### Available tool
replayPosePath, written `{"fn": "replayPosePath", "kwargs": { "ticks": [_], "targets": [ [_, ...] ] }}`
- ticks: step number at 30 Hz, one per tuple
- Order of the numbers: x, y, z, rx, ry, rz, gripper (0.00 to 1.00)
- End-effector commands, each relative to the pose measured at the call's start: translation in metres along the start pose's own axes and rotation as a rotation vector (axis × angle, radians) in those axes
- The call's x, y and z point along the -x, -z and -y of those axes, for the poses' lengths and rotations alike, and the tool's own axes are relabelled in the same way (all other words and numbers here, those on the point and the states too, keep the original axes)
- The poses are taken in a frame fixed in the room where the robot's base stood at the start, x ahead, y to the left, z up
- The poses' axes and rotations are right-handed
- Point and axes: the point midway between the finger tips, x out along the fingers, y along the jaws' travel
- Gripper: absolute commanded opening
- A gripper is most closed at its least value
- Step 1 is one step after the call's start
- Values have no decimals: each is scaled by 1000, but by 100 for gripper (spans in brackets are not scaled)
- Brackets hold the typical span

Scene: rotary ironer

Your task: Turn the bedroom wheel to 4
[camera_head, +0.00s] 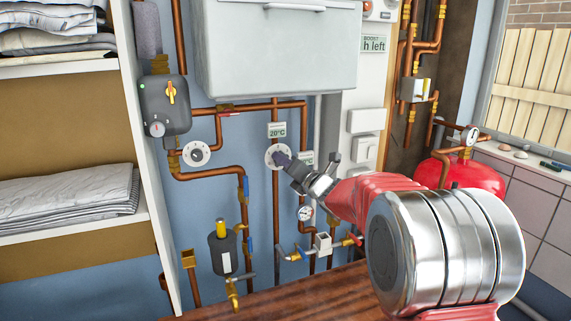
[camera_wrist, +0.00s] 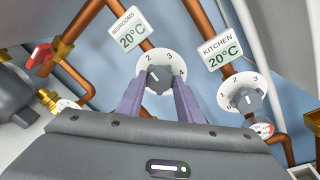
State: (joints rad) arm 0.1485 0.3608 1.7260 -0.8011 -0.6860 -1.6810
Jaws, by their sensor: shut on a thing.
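The bedroom wheel is a white dial with a dark grey knob. It shows in the wrist view (camera_wrist: 156,73) below a sign reading "BEDROOMS 20°C" (camera_wrist: 130,30), and in the head view (camera_head: 272,155) on a copper pipe. The numbers 2, 3 and 4 show along its upper rim; its lower part is hidden by my gripper. My gripper (camera_wrist: 157,80) has its purple fingers on either side of the knob, shut on it. It also shows in the head view (camera_head: 283,159) at the dial. I cannot tell the pointer's exact setting.
A similar kitchen wheel (camera_wrist: 243,97) under its own "KITCHEN 20°C" sign (camera_wrist: 220,47) is close on the right. Another white dial (camera_head: 196,154) is on the left pipe. Copper pipes, a pressure gauge (camera_head: 305,212) and a red tank (camera_head: 468,177) surround the arm. Linen shelves stand left.

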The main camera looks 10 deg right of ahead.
Motion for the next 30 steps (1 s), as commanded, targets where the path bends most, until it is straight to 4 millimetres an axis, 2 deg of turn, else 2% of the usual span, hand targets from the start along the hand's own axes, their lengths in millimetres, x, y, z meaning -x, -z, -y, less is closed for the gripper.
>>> {"fn": "replayPosePath", "kwargs": {
  "ticks": [8,14,30],
  "targets": [
    [0,0,2,-69,-1,7,11],
    [0,1,3,-185,-10,18,11],
    [0,3,5,-672,-52,64,11]
  ]
}}
